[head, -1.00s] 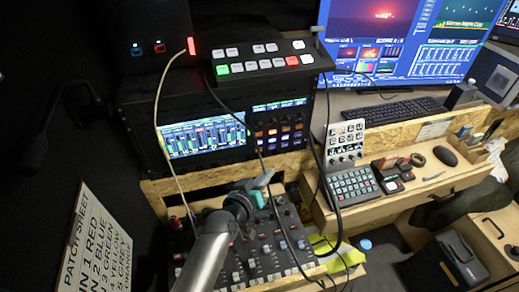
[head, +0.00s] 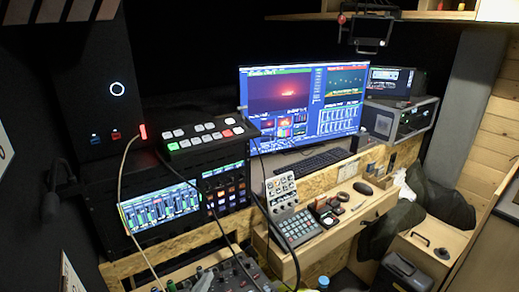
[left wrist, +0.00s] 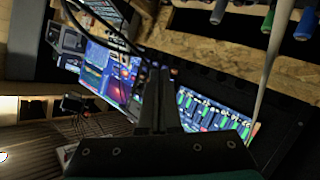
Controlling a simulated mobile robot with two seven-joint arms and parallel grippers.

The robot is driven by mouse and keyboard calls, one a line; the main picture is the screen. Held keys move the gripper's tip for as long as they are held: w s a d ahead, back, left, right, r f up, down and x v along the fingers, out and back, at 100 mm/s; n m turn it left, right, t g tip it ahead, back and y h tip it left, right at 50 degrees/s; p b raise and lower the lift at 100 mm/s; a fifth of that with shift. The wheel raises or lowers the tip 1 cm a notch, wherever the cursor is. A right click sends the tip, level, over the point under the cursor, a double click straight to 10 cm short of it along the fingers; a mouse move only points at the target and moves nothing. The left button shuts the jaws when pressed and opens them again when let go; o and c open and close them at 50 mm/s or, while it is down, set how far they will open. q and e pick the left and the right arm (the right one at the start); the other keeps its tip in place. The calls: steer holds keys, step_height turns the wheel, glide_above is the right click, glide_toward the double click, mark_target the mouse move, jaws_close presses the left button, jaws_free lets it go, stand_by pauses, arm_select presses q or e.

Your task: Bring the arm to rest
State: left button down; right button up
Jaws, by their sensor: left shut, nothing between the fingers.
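My left gripper (left wrist: 158,85) shows in the left wrist view with its dark fingers together and nothing between them. In the head view only a small part of my left arm seems to show at the bottom edge, over the audio mixer (head: 236,272). I cannot make out its fingers there. In the wrist view the rack's lit display (left wrist: 215,118) and the large monitor (left wrist: 98,62) lie beyond the fingers. My right gripper is in neither view.
A button switcher (head: 205,137) stands on the rack. A pale cable (head: 122,190) and dark cables hang down in front of it. A keypad (head: 299,226) sits on the wooden desk, with a keyboard (head: 312,162) behind. A patch sheet (head: 70,275) is at lower left.

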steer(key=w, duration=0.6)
arm_select(q)
steer(key=s+a+m+g+y, duration=0.1)
steer(key=s+m+g, duration=0.3)
steer(key=s, duration=0.8)
steer(key=s+a+m+g+y, duration=0.1)
steer(key=s+a+g+y, duration=0.1)
steer(key=s+g, duration=0.8)
steer(key=s+f+t+b, duration=0.1)
steer(key=s+f+b, duration=0.1)
steer(key=f, duration=1.1)
steer(key=s+f+t+b, duration=0.1)
steer(key=s+f+b, duration=0.1)
steer(key=f, duration=1)
steer(key=s+a+f+g+b, duration=0.1)
steer(key=s+f+b, duration=0.3)
steer(key=s+f, duration=1.1)
step_height(320, 180, down, 4)
steer(key=shift+s+a+f+m+b, duration=0.2)
steer(key=shift+a+m+b, duration=0.15)
steer(key=shift+a, duration=0.3)
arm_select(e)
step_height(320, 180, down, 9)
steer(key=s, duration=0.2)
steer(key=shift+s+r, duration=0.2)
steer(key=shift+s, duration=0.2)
